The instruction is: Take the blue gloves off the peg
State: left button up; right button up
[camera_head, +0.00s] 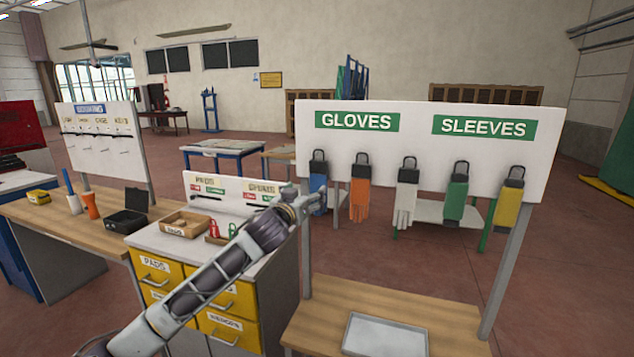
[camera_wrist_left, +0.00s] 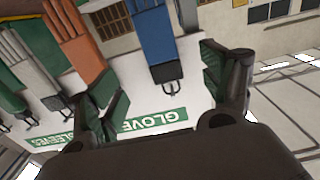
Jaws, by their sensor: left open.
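The blue gloves (camera_head: 318,188) hang by a black clip at the left end of the white board (camera_head: 430,150), under the green GLOVES sign (camera_head: 357,122). My left gripper (camera_head: 309,203) is at the gloves and partly covers them in the head view. In the left wrist view, which is upside down, my left gripper (camera_wrist_left: 160,78) is open, with one finger on each side of the picture. The blue gloves (camera_wrist_left: 153,32) and their black clip (camera_wrist_left: 168,73) show between the fingers. I cannot tell whether a finger touches them. My right gripper is not in view.
Orange gloves (camera_head: 360,198) hang close to the right of the blue ones. White gloves (camera_head: 405,200), a green sleeve (camera_head: 456,198) and a yellow sleeve (camera_head: 508,207) hang farther right. Below is a wooden bench (camera_head: 450,325) with a grey tray (camera_head: 385,335). A yellow drawer cabinet (camera_head: 232,330) stands left.

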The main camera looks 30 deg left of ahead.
aim_at(317, 180)
pick_arm(q)
jog(key=shift+p+x, duration=0.85)
jog(key=shift+x, duration=2.25)
jog(key=shift+p+x, duration=0.5)
jog(key=shift+x, duration=2)
jog(key=shift+w+a+p, duration=0.15)
jog(key=shift+w+p, duration=0.2)
jog(key=shift+w, duration=0.1)
jog(key=shift+c, duration=0.4)
jog(key=c, duration=1)
jog(key=shift+c, duration=0.2)
jog(key=shift+r, duration=0.2)
